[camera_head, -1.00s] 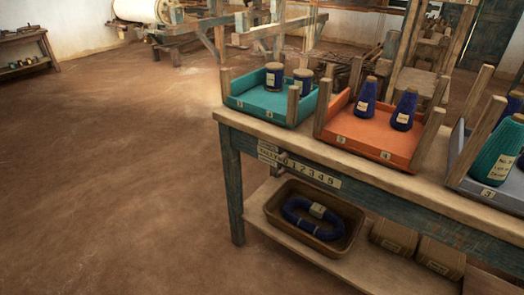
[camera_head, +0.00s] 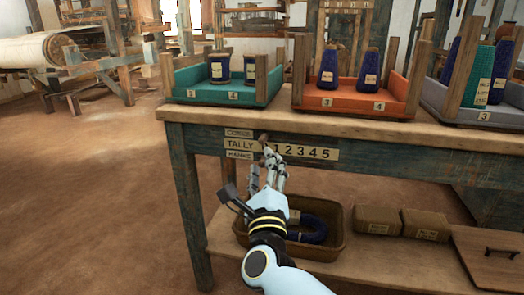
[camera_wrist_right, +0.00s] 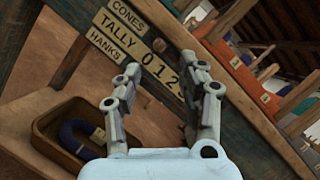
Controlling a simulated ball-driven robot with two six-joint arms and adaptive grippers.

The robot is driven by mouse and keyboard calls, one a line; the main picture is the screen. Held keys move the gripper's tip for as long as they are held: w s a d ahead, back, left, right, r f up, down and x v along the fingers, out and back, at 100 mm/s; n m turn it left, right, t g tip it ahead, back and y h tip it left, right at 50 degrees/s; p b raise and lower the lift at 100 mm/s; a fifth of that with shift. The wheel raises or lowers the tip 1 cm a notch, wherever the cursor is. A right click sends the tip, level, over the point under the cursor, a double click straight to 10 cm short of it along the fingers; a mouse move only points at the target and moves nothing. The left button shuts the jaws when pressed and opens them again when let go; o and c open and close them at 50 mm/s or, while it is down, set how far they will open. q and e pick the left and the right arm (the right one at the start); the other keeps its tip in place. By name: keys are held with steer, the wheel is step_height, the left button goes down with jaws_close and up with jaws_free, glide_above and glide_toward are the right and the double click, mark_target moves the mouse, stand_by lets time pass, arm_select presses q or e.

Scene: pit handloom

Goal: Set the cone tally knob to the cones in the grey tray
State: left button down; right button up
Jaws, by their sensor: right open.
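The tally strip (camera_head: 308,152) is on the bench's front rail, with CONES, TALLY and HANKS labels and a row of digits. A small round brown knob (camera_head: 263,137) stands at its left part, by the low digits; its exact setting is unclear. In the right wrist view the knob (camera_wrist_right: 159,45) shows beyond and between my fingertips. My right gripper (camera_head: 271,160) is open and empty, just in front of the strip and below the knob. The grey tray (camera_head: 452,106) at the right holds blue and teal cones (camera_head: 484,75), partly hidden by posts. My left gripper is out of view.
A teal tray (camera_head: 215,95) with two blue spools and an orange tray (camera_head: 340,100) with two blue cones stand on the bench. On the lower shelf are a brown basin (camera_head: 335,235) with a blue hank and wrapped bundles (camera_head: 378,220). Open floor lies left.

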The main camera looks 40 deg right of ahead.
mark_target(263, 143)
steer(key=x, duration=0.7)
steer(key=shift+w+d, duration=0.25)
steer(key=shift+w, duration=0.1)
jaws_close()
